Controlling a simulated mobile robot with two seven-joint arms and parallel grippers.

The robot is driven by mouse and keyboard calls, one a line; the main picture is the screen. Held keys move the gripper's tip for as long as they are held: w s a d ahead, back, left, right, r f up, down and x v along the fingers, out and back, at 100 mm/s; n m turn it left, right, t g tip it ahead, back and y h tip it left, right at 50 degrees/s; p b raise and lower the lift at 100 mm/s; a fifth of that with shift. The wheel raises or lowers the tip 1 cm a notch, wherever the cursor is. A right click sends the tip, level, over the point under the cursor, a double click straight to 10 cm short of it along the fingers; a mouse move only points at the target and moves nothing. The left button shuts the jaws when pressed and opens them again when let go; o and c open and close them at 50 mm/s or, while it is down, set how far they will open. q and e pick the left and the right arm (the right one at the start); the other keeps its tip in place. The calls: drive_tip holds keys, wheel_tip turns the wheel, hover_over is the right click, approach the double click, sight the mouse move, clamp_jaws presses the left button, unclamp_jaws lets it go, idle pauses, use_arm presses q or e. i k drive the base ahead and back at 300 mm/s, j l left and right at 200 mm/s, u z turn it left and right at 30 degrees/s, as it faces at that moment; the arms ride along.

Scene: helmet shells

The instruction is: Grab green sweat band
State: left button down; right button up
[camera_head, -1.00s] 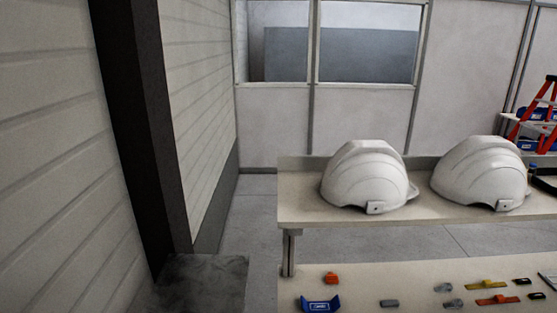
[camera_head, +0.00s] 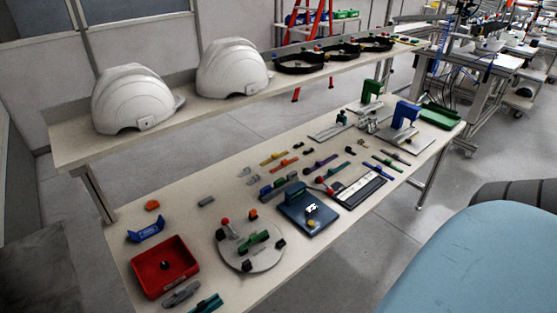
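Several green pieces lie on the lower table, and I cannot tell which is the sweat band. A small green piece (camera_head: 253,241) sits on a round grey plate (camera_head: 236,261). A teal-green piece (camera_head: 207,304) lies at the near left edge, cut by the picture's bottom. Thin green strips (camera_head: 387,164) lie at the right, among other coloured strips. Neither my left nor my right gripper is in view.
White helmet shells (camera_head: 129,101) and dark rings (camera_head: 300,64) stand on the raised back shelf. A red tray (camera_head: 165,264), a dark blue plate (camera_head: 309,212) and a green tray (camera_head: 440,116) sit on the table. A large light-blue surface (camera_head: 480,270) fills the bottom right.

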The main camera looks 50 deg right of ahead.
sight(255, 238)
drive_tip(key=i+z, duration=0.1)
drive_tip(key=z, duration=0.4)
drive_tip(key=i+j+z, duration=0.1)
drive_tip(key=z, duration=0.4)
drive_tip(key=i+j+z, duration=0.1)
drive_tip(key=z, duration=0.35)
drive_tip(key=i+j, duration=0.1)
drive_tip(key=k+l, duration=0.35)
drive_tip(key=i+l, duration=0.2)
drive_tip(key=l, duration=0.2)
drive_tip(key=i+l, duration=0.25)
drive_tip(key=l, duration=0.15)
drive_tip(key=i+l+u, duration=0.15)
drive_tip(key=l+u, duration=0.25)
drive_tip(key=i+l+u, duration=0.1)
drive_tip(key=l+u, duration=0.25)
